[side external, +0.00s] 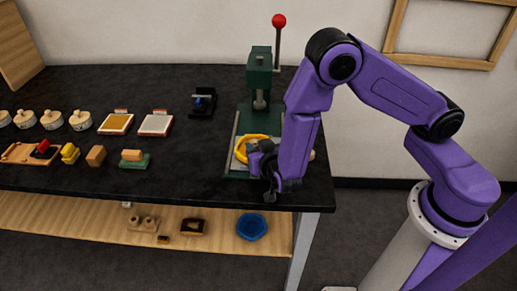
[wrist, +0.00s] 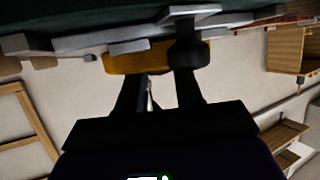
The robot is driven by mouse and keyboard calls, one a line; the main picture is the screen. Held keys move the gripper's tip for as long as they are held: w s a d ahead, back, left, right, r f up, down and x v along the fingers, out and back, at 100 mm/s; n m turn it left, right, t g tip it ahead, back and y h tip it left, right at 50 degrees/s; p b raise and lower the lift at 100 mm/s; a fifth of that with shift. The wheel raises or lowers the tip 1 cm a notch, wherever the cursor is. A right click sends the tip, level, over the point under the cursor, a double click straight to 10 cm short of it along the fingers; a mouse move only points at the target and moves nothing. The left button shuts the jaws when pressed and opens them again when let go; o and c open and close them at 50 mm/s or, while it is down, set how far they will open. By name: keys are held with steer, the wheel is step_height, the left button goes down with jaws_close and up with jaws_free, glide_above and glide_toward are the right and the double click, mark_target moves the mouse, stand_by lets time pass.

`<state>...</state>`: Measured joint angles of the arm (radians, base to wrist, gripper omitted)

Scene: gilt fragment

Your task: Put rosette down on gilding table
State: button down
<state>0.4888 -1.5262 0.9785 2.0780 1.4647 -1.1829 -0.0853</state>
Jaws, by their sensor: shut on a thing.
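My gripper (side external: 258,157) is low over the green base of the press, at a yellow-rimmed round piece (side external: 240,150) with a pale middle. I take this round piece for the gilding table, but cannot be sure. My gripper is shut on a dark grey piece, which I take for the rosette; my fingers and arm hide most of it. In the wrist view, my fingers (wrist: 163,75) reach up to a gold-yellow edge (wrist: 130,62), with a dark rounded shape (wrist: 188,54) in front of it. I cannot tell whether the held piece touches the round piece.
The green press (side external: 260,75) with its red-knobbed lever (side external: 279,22) stands right behind my gripper. A small black device (side external: 203,102), framed pads (side external: 155,124), pots (side external: 80,121) and small blocks (side external: 95,156) stand left. The black worktop (side external: 190,180) is bare in front.

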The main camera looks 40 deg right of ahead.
steer(key=c, duration=0.7)
jaws_free()
steer(key=shift+s+f, duration=0.1)
steer(key=shift+f, duration=0.25)
steer(key=shift+c, duration=0.2)
steer(key=shift+d, duration=0.1)
steer(key=shift+d+f, duration=0.1)
steer(key=shift+f, duration=0.05)
steer(key=w+a+v, duration=0.1)
steer(key=v, duration=1.6)
steer(key=s+a+n+g+y, duration=0.2)
steer(key=a+n+g+y, duration=0.25)
steer(key=a+y, duration=0.35)
steer(key=s+r+n+g+y, duration=0.3)
steer(key=s+r+n+g, duration=0.1)
steer(key=s+r+g, duration=0.15)
steer(key=s+d+r+n+g+h, duration=0.1)
steer(key=s+d+r+n+g, duration=0.1)
steer(key=s+d+n, duration=0.3)
steer(key=s+d+g, duration=0.1)
steer(key=d, duration=0.2)
steer(key=shift+o, duration=0.6)
steer(key=d+r+n+h, duration=0.2)
steer(key=d+n+h, duration=0.1)
steer(key=d, duration=1.1)
steer(key=shift+s+n+t+h, duration=0.3)
steer(key=shift+n+h, duration=0.05)
steer(key=shift+h, duration=0.45)
